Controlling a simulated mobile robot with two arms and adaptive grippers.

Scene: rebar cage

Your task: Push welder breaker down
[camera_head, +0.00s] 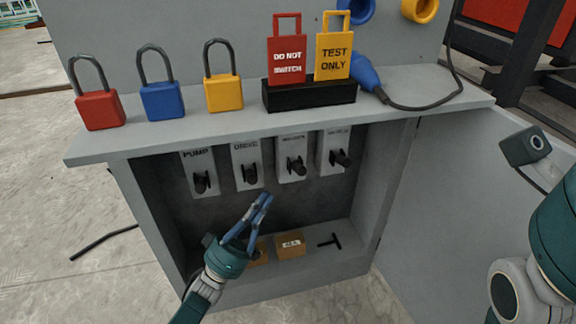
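Four breakers sit in a row under the shelf inside the grey cabinet, each a pale plate with a dark lever. The left two read PUMP (201,181) and DRIVE (249,172). The labels of the third breaker (295,166) and the rightmost breaker (339,158) are too blurred to read, so I cannot tell which is the welder breaker. My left gripper (267,198) has blue fingers that come together at the tips, with nothing between them. It is in front of the cabinet opening, below the DRIVE and third levers. My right gripper is out of view.
On the shelf (225,120) stand red (100,110), blue (162,101) and yellow (224,93) padlocks. A black holder (309,94) bears red and yellow tags. Small boxes (290,245) lie on the cabinet floor. The open door (470,210) is at right.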

